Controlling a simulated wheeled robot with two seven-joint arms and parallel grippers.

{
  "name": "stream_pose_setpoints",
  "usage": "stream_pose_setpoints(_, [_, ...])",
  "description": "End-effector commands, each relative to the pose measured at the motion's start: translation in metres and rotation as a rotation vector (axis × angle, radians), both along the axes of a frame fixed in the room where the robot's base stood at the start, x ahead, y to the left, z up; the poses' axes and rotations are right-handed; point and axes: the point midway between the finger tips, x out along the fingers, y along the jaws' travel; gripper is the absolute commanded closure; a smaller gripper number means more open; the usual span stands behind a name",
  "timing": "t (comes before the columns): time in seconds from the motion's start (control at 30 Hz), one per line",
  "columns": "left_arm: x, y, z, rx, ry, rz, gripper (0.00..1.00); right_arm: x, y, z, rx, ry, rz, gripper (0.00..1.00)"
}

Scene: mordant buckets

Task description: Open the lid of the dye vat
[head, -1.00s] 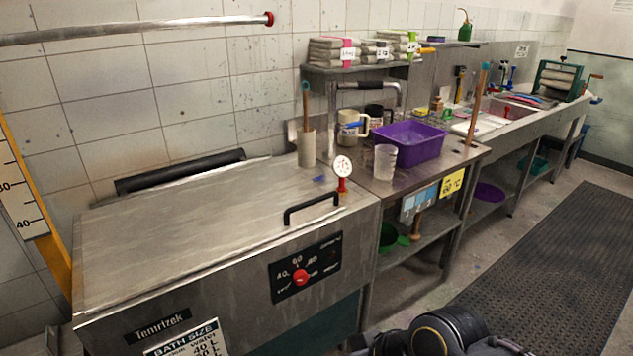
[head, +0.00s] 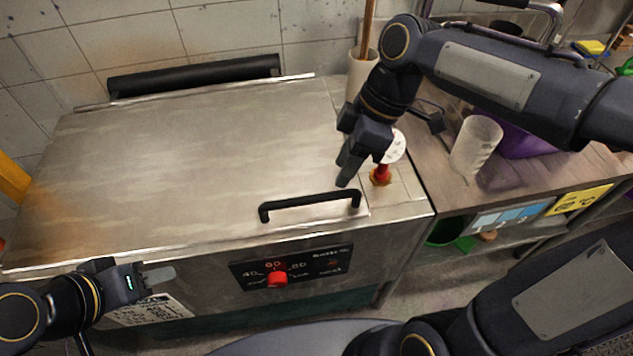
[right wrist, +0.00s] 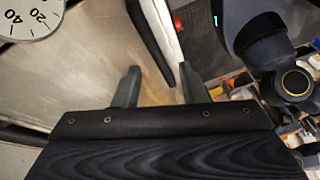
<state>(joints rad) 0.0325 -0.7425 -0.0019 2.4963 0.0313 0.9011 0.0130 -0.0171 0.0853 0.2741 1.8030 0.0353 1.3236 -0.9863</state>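The dye vat is a steel box with a closed flat steel lid (head: 200,150). A black bar handle (head: 310,203) sits near the lid's front right edge. My right gripper (head: 346,172) is above the lid's right side, just behind the handle's right end, fingers pointing down. In the right wrist view its fingers (right wrist: 158,88) are apart with nothing held. A black bar there, seemingly the handle (right wrist: 150,38), lies beyond the fingertips. My left gripper (head: 158,275) is in front of the vat at lower left; its finger gap is not clear.
A dial thermometer (head: 392,148) on a red base stands right beside my right gripper. A pot with a wooden stick (head: 362,72) stands behind it. A red knob (head: 277,279) is on the vat's front.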

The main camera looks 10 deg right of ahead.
Motion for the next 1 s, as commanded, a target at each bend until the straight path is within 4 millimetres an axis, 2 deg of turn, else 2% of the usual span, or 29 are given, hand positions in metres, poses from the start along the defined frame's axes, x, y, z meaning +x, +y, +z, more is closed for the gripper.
stream_pose_setpoints(0.1, [0.0,0.0,0.001,0.0,0.0,0.0,0.64,0.014,0.018,0.0,0.029,0.008,0.173,0.62])
stream_pose_setpoints(0.23, [0.0,0.0,0.001,0.0,0.0,0.0,0.64,0.018,0.026,-0.004,0.044,0.009,0.249,0.62])
stream_pose_setpoints(0.7, [0.0,0.0,-0.001,0.0,0.0,0.0,0.64,0.006,0.051,-0.063,0.045,0.008,0.253,0.62])
stream_pose_setpoints(1.0, [0.0,0.0,-0.001,0.0,0.0,0.0,0.64,0.005,0.054,-0.071,0.045,0.005,0.249,0.62])
